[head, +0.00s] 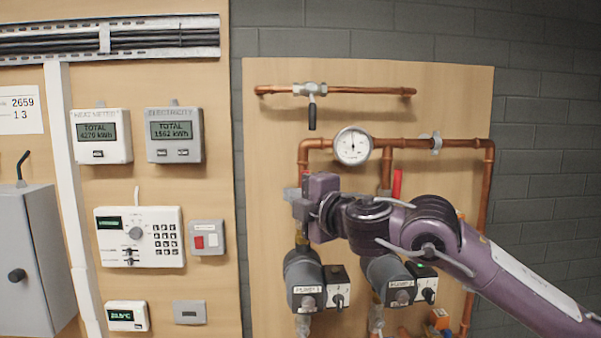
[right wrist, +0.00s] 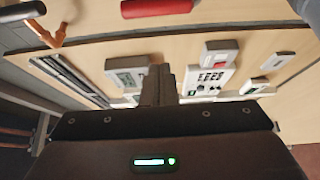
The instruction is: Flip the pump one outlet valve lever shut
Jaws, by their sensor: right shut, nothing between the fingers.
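Pump one (head: 304,280) is the dark grey left-hand pump on the wooden board. My right gripper (head: 299,204) is in front of the copper pipe above this pump and covers the place of its outlet valve, so that lever cannot be made out in the head view. In the right wrist view my right gripper (right wrist: 158,86) has its fingers together with nothing between them. A red lever (right wrist: 157,8) lies across the top of that view, apart from the fingers; I cannot tell which valve it belongs to. My left gripper is not in view.
A second pump (head: 390,280) stands to the right, with an upright red lever (head: 397,184) above it, partly behind my right arm. A round gauge (head: 352,146) and a black-handled valve (head: 311,104) are above the gripper. Meters and a keypad box (head: 140,237) are on the left panel.

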